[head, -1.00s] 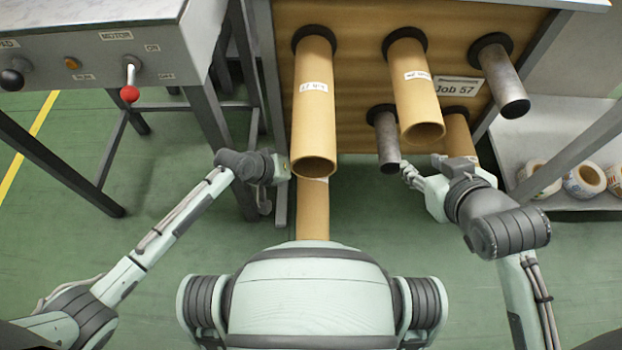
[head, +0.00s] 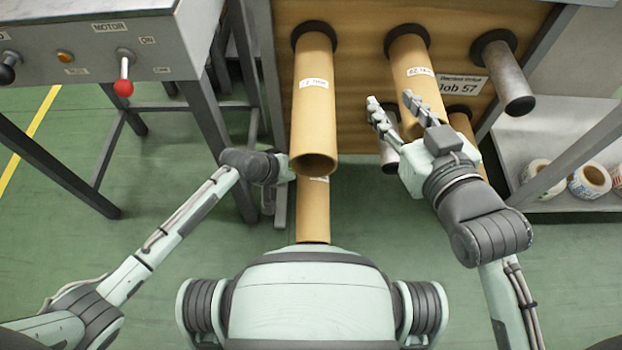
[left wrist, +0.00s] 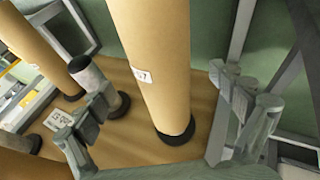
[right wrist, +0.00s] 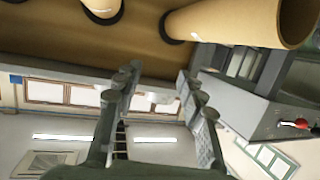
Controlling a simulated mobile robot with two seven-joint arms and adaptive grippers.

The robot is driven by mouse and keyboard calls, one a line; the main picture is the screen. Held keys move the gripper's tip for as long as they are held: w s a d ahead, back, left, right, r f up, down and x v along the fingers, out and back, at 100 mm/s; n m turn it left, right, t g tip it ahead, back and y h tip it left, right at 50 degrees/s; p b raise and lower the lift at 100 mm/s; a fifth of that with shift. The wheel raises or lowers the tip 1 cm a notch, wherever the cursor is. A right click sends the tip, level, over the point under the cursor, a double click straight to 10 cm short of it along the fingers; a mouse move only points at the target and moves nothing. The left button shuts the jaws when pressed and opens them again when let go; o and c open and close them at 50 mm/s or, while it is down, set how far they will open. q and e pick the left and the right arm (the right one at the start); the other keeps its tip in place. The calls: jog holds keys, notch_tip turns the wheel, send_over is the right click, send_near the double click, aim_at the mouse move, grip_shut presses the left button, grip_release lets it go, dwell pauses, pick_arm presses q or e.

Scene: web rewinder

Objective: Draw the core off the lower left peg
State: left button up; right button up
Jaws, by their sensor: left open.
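The core on the lower left peg (head: 313,212) is a brown cardboard tube, partly hidden in the head view by the upper left core (head: 315,110). In the left wrist view a large labelled core (left wrist: 150,65), seemingly this one, runs to a black collar on the board. My left gripper (head: 284,168) is beside it in the head view; in the left wrist view its fingers (left wrist: 160,118) are apart, one on each side of the core. Contact cannot be told. My right gripper (head: 391,103) is open and empty, in front of the upper middle core (head: 412,65).
A bare steel peg (head: 505,80) is at the upper right of the board. Another bare peg (head: 389,155) is partly behind my right gripper. A lower right core (head: 461,122) also shows. A control cabinet (head: 100,45) stands left; a shelf with tape rolls (head: 589,180) is right.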

aim_at(305, 179)
pick_arm(q)
jog(key=b+x, duration=0.2)
jog(key=x, duration=0.2)
jog(key=shift+w+d+f, duration=0.15)
jog(key=shift+f, duration=0.15)
jog(key=shift+w+d+f+b, duration=0.2)
jog(key=shift+f+b, duration=0.1)
jog(key=shift+b, duration=0.15)
pick_arm(e)
jog(key=s+a+r+t+y, duration=0.1)
jog(key=a+r+t+y, duration=0.1)
jog(key=r, duration=0.4)
jog(key=s+a+r+t+y, duration=0.1)
jog(key=a+r+t+y, duration=0.1)
jog(key=r+t, duration=0.2)
jog(key=shift+a+r+t, duration=0.2)
jog(key=shift+r+t, duration=0.1)
jog(key=shift+r, duration=1.3)
pick_arm(q)
jog(key=c, duration=1.7)
jog(key=shift+r, duration=0.1)
jog(key=shift+r+p, duration=0.2)
jog(key=shift+p, duration=0.35)
pick_arm(e)
jog(key=shift+r, duration=0.45)
